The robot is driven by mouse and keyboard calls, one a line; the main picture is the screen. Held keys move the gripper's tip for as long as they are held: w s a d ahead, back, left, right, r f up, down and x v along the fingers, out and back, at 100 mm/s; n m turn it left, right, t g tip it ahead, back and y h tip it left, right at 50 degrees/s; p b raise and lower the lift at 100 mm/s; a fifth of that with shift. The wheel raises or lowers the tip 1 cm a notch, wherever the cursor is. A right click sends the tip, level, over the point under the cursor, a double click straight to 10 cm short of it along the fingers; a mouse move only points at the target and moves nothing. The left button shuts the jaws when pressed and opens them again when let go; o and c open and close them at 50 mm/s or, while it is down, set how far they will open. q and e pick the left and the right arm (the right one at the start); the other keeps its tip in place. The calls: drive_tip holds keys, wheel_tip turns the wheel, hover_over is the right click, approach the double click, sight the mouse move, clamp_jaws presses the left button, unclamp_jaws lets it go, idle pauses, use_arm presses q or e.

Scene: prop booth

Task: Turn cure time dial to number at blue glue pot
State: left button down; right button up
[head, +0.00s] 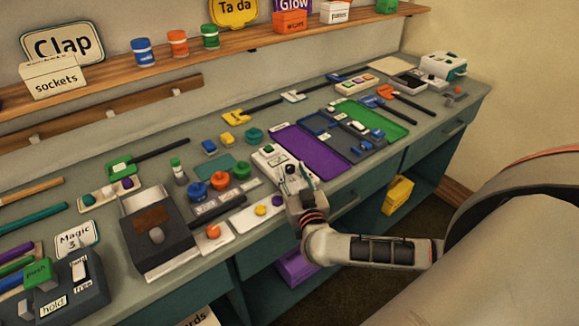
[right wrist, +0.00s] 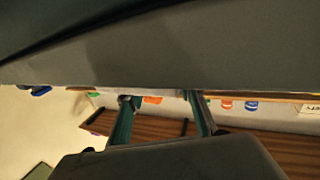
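A blue pot (head: 197,189) stands mid-bench beside a red pot (head: 220,181) and a green pot (head: 241,169). A strip with markings (head: 217,206) lies in front of them; its numbers are too small to read. A white box with a green mark (head: 268,156) sits right of the pots. My right gripper (head: 291,176) is at its near edge and hides part of it; contact cannot be told. I cannot make out a cure time dial for certain. In the right wrist view my gripper's fingers (right wrist: 163,108) are apart with nothing between them. My left gripper is out of view.
A white plate with an orange knob (head: 213,236) lies near the front edge, left of my right gripper. A purple tray (head: 308,150) lies to its right. Another blue pot (head: 143,54) stands on the wall shelf (head: 170,58). The bench is crowded.

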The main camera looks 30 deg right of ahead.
drive_tip(key=shift+x, duration=1.25)
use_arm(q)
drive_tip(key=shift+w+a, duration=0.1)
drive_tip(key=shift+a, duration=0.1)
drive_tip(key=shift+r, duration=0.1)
use_arm(e)
clamp_jaws()
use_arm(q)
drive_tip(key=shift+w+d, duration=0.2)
